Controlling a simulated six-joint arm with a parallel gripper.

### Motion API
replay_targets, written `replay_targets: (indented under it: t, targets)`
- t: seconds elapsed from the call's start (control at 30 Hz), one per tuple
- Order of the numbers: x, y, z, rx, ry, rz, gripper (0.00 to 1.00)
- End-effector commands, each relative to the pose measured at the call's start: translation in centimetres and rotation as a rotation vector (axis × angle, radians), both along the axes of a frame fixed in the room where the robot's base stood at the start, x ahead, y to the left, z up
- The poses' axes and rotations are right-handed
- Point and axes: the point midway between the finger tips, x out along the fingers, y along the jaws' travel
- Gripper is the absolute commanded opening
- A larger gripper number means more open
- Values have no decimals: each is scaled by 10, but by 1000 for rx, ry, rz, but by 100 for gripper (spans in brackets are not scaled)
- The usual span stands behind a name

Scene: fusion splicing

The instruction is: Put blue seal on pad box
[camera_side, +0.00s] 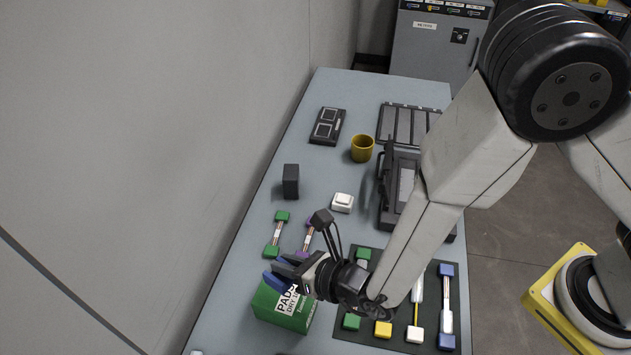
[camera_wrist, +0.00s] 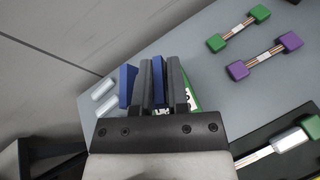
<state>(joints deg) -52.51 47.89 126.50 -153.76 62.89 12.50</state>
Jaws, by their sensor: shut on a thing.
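The pad box (camera_side: 283,308) is a green box with white lettering at the front left of the table. My gripper (camera_side: 284,268) is over its top and shut on the blue seal (camera_side: 271,279). In the wrist view, blue seal material (camera_wrist: 158,76) shows between the two dark fingers of my gripper (camera_wrist: 160,66), and another blue part (camera_wrist: 127,86) shows outside the left finger. A strip of the pad box (camera_wrist: 191,92) shows right of the fingers. Whether the seal touches the box is hidden.
A green-ended fibre piece (camera_side: 276,234) and a purple-ended one (camera_side: 309,236) lie behind the box. A dark mat (camera_side: 459,300) with several such pieces is at right. White cylinders (camera_wrist: 103,97) lie left of my gripper. A dark block (camera_side: 291,181) stands farther back.

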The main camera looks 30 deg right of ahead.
Motion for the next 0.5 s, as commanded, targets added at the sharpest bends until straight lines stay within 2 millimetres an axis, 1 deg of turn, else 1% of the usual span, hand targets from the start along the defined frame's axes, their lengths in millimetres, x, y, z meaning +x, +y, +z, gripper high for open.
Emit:
replay_targets:
  t: [0.1, 0.23, 0.5]
  targets:
    - [0, 0, -13, -1, 1, -1, 0]
    - [0, 0, -23, -1, 0, 0, 0]
    - [0, 0, -27, 1, -2, 0, 0]
